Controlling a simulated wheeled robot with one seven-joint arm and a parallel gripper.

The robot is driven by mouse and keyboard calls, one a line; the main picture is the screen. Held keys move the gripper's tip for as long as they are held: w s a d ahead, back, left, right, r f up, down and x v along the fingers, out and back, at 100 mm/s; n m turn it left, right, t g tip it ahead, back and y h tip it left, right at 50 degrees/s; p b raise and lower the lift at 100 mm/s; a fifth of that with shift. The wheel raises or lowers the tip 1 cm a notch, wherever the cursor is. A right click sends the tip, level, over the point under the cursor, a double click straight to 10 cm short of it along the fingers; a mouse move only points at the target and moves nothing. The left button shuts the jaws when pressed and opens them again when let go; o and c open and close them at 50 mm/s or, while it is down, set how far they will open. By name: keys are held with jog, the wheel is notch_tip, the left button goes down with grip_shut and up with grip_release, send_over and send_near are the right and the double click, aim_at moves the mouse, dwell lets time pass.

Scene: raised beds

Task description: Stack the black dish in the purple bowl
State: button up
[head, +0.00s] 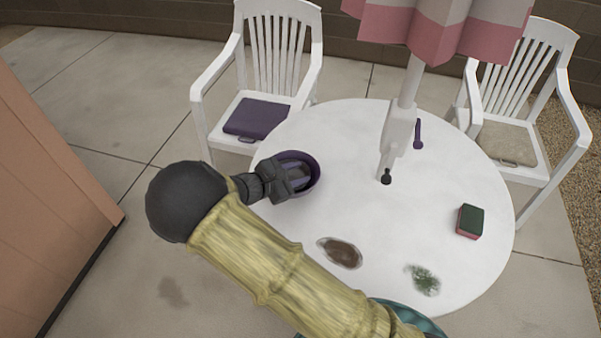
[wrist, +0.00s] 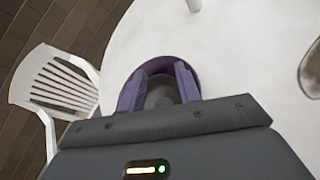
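The purple bowl (head: 316,165) stands on the white round table near its left edge, partly covered by my gripper in the head view. In the wrist view, its purple rim (wrist: 165,63) shows beyond the fingers. My gripper (wrist: 160,90) is over the bowl, its two fingers apart and reaching toward or into it. A greyish round area (wrist: 160,94) shows between the fingers; I cannot tell whether it is a dish or the bowl's inside. I cannot make out a separate black dish in either view.
The table (head: 300,230) holds a brown stain (head: 342,252), a green stain (head: 423,280) and a dark-topped red sponge (head: 470,221). An umbrella pole (head: 399,120) rises near the middle. White chairs (head: 278,45) (head: 530,80) stand behind.

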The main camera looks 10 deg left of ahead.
jog(key=v, duration=1)
jog(key=shift+s+a+r, duration=0.1)
jog(key=shift+s+r, duration=0.05)
jog(key=d+m+g+y, duration=0.3)
jog(key=d+m+g, duration=0.55)
jog(key=d, duration=0.85)
jog(key=s+d+r+m+y, duration=0.3)
jog(key=s+d+m, duration=0.1)
jog(key=d+m, duration=0.3)
jog(key=s+d+r+m+y, duration=0.3)
jog(key=s+d+m, duration=0.2)
jog(key=d+m, duration=0.2)
jog(key=shift+s+t, duration=0.35)
jog(key=shift+t, duration=0.1)
jog(key=shift+r+m, duration=0.1)
jog(key=shift+m, duration=0.15)
